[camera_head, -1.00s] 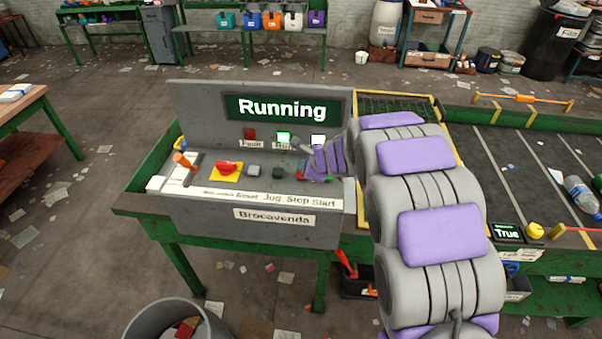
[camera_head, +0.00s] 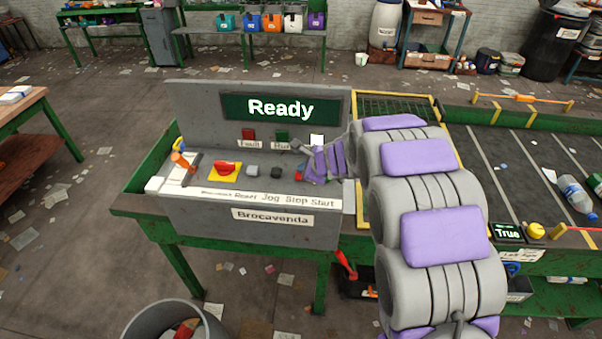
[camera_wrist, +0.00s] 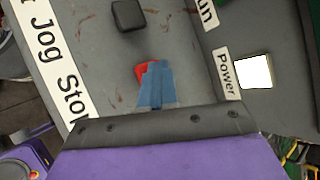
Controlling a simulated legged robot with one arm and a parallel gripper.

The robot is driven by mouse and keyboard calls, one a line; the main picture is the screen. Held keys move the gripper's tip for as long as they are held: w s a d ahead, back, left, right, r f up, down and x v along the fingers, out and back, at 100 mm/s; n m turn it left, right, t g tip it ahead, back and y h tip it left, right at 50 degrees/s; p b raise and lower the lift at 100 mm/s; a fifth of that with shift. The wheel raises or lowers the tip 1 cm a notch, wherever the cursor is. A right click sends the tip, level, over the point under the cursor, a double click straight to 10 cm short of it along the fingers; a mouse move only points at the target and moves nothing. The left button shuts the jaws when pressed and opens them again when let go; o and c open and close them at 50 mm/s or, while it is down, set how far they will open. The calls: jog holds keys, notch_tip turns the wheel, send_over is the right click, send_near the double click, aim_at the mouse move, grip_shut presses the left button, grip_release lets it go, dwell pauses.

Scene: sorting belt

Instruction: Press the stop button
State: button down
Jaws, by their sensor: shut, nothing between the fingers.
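The control console (camera_head: 190,225) stands on a green bench, and its screen (camera_head: 281,108) reads "Ready". The red stop button (camera_head: 298,176) is on the console's sloped panel, above the "Stop" label. In the wrist view the stop button (camera_wrist: 142,70) shows just past the blue fingertips, which cover part of it. My gripper (camera_wrist: 156,82) is shut and empty, with its tips at the button; I cannot tell whether they touch. In the head view my gripper (camera_head: 308,172) reaches in from the right and hides the panel above the "Start" label.
A black button (camera_head: 276,172), a grey button (camera_head: 252,170), a red knob on a yellow plate (camera_head: 225,170) and an orange-tipped lever (camera_head: 183,163) sit left of the stop button. A lit white power lamp (camera_head: 317,141) is behind. The belt (camera_head: 525,165) lies to the right.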

jog(key=shift+r, duration=0.1)
jog(key=shift+a+r+p, duration=0.4)
jog(key=shift+r+p, duration=0.4)
jog(key=shift+p, duration=0.1)
jog(key=shift+r, duration=0.1)
notch_tip(320, 180, up, 5)
jog(key=p, duration=0.4)
jog(key=shift+d+p, duration=0.1)
jog(key=shift+p, duration=0.25)
dwell(0.3)
